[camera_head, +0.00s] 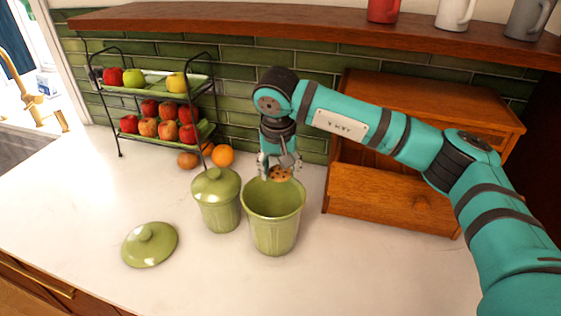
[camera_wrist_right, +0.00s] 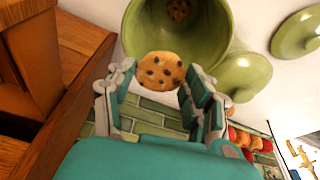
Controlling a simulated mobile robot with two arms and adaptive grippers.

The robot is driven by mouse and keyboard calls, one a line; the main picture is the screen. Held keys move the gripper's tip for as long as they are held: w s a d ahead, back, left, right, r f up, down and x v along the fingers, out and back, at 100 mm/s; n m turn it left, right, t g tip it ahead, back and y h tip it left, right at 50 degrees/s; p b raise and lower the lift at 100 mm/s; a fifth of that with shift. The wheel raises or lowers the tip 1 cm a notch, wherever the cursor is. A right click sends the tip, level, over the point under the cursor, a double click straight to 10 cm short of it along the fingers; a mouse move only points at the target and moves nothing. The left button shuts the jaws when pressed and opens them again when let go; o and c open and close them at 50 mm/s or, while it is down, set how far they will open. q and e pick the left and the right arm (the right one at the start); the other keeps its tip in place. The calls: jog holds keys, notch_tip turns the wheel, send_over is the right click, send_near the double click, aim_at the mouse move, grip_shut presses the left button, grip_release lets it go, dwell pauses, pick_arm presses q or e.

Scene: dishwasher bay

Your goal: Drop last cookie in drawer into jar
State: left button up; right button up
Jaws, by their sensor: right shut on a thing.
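My right gripper (camera_head: 279,166) is shut on a chocolate chip cookie (camera_head: 279,174), held over the mouth of the open green jar (camera_head: 273,229). In the right wrist view the fingers (camera_wrist_right: 160,85) flank the cookie (camera_wrist_right: 160,75), with the jar (camera_wrist_right: 150,25) beyond. Another cookie (camera_wrist_right: 178,9) lies inside the jar. A green lid (camera_head: 150,244) lies on the counter to the left. The wooden cabinet's drawer (camera_head: 385,200) is at the right; its inside is not clearly visible. My left gripper is not in view.
A smaller lidded green jar (camera_head: 217,203) stands close to the left of the open jar. A two-tier fruit rack (camera_head: 119,140) and loose oranges (camera_head: 222,155) are behind. A wooden shelf (camera_head: 300,22) holds mugs above. The front counter is clear.

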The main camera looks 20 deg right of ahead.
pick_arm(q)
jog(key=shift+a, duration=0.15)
pick_arm(e)
jog(key=shift+s+d, duration=0.1)
jog(key=o, duration=0.7)
jog(key=shift+f, duration=0.1)
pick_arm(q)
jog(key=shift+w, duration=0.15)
pick_arm(e)
jog(key=v, duration=1.2)
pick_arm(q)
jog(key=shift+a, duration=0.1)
